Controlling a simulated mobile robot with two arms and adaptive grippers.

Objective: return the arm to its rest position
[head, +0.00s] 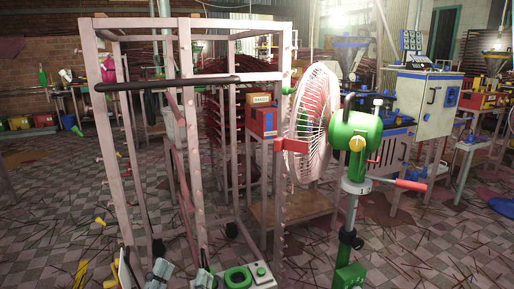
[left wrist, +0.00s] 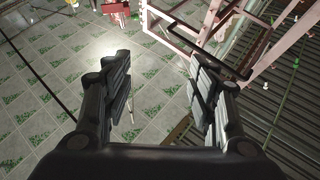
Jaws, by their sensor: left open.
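My left gripper (head: 181,273) shows at the bottom edge of the head view, low in front of the pink metal rack (head: 187,90). In the left wrist view my left gripper (left wrist: 160,85) has its two dark fingers spread wide apart. Nothing is between the fingers; tiled floor shows through the gap. My left arm is mostly outside the head view. My right gripper does not show in the head view.
The rack has a black bar (head: 166,84) across its front. A green and pink fan (head: 312,122) on a stand is close on the right. Machines (head: 425,100) line the back right. Open tiled floor (head: 60,215) with scattered sticks lies left.

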